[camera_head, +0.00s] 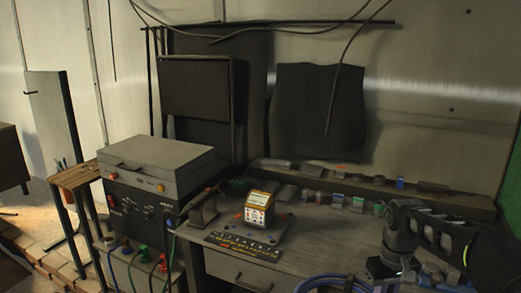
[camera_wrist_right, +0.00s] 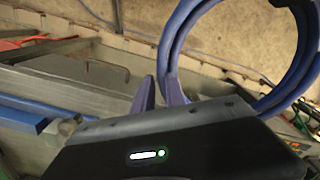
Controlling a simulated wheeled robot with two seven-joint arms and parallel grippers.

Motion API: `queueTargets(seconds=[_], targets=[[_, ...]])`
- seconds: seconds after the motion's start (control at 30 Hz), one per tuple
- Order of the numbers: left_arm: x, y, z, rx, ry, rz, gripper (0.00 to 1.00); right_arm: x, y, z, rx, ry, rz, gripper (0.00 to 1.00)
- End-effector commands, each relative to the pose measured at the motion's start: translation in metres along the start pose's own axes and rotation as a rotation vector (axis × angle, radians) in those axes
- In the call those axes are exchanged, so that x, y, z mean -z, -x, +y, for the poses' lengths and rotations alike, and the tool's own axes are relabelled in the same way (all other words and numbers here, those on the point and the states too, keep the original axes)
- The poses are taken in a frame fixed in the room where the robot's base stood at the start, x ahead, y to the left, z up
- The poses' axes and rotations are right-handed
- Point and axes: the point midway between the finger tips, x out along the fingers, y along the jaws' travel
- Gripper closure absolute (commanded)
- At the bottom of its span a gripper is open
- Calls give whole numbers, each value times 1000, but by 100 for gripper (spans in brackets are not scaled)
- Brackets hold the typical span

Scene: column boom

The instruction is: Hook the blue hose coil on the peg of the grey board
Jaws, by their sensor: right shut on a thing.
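The blue hose coil (camera_head: 328,284) shows at the bottom edge of the head view, partly cut off by the frame. In the right wrist view the coil (camera_wrist_right: 252,103) stands up as a loop of several strands. My right gripper (camera_wrist_right: 158,92) is shut on the left side of the coil. In the head view my right gripper (camera_head: 378,268) is at the lower right, beside the coil and in front of the workbench. I cannot make out a peg in either view, nor tell which panel is the grey board. My left gripper is not in view.
A grey power unit (camera_head: 155,165) stands to the left. Dark panels (camera_head: 318,112) lean on the wall behind. The bench's middle top is mostly clear.

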Motion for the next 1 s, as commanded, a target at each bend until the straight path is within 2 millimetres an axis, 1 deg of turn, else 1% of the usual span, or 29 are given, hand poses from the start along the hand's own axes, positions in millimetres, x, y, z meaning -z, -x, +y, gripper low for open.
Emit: queueTargets(seconds=[0.03,0.07,0.1,0.2,0.3,0.4,0.53,0.83,0.93,1.0], targets=[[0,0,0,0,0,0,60,6,-10,-21,2,-53,-3,100],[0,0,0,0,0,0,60,10,-16,-32,1,-89,-3,100],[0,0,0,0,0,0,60,13,-25,-49,1,-126,-3,100],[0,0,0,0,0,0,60,17,-41,-83,0,-142,-2,100],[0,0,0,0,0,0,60,16,-52,-109,0,-89,-1,100],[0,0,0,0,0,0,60,16,-58,-127,0,-49,1,100],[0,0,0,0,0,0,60,16,-58,-136,0,-27,2,100],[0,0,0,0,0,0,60,16,-59,-136,0,-27,2,100],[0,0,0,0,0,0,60,15,-70,-136,-1,-27,-1,100],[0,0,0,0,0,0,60,12,-86,-137,-3,-26,-4,100]])
